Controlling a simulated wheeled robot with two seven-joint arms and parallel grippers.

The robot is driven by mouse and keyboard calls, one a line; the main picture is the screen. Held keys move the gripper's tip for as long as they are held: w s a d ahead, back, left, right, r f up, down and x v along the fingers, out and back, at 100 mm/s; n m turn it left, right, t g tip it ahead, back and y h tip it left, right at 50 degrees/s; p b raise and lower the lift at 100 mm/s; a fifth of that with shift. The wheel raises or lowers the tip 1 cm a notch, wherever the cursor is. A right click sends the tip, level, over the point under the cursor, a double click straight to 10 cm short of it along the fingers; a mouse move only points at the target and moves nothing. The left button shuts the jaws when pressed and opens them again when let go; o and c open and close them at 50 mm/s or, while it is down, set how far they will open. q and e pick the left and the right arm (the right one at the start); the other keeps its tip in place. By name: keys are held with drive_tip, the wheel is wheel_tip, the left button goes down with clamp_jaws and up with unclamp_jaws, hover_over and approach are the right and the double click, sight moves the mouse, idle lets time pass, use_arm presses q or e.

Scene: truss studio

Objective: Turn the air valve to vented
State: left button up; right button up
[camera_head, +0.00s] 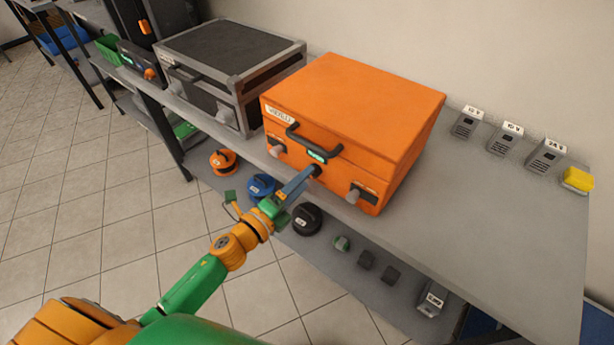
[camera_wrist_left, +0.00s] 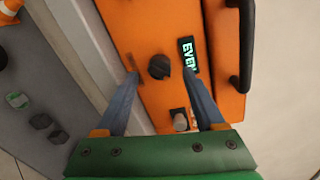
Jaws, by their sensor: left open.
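The orange case (camera_head: 350,110) stands on the grey bench. A dark round knob (camera_wrist_left: 159,66) sits on its front beside a small lit display (camera_wrist_left: 189,54); the knob also shows in the head view (camera_head: 317,171). A pale knob (camera_head: 354,196) on a plate is further right on the front; a pale knob on a plate (camera_wrist_left: 180,121) shows in the wrist view. I cannot tell which knob is the air valve or its setting. My left gripper (camera_wrist_left: 160,74) is open, its fingers on either side of the dark knob, contact unclear. My right gripper is out of view.
A black handle (camera_head: 312,143) juts from the orange case above the knob. A grey-edged black case (camera_head: 232,65) stands to its left. Several grey boxes and a yellow block (camera_head: 577,179) sit at right. The bench (camera_head: 470,220) is clear right of the orange case.

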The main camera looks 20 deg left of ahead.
use_arm(q)
drive_tip(key=v, duration=0.4)
drive_tip(key=shift+s+a+r, duration=0.1)
drive_tip(key=shift+s, duration=0.25)
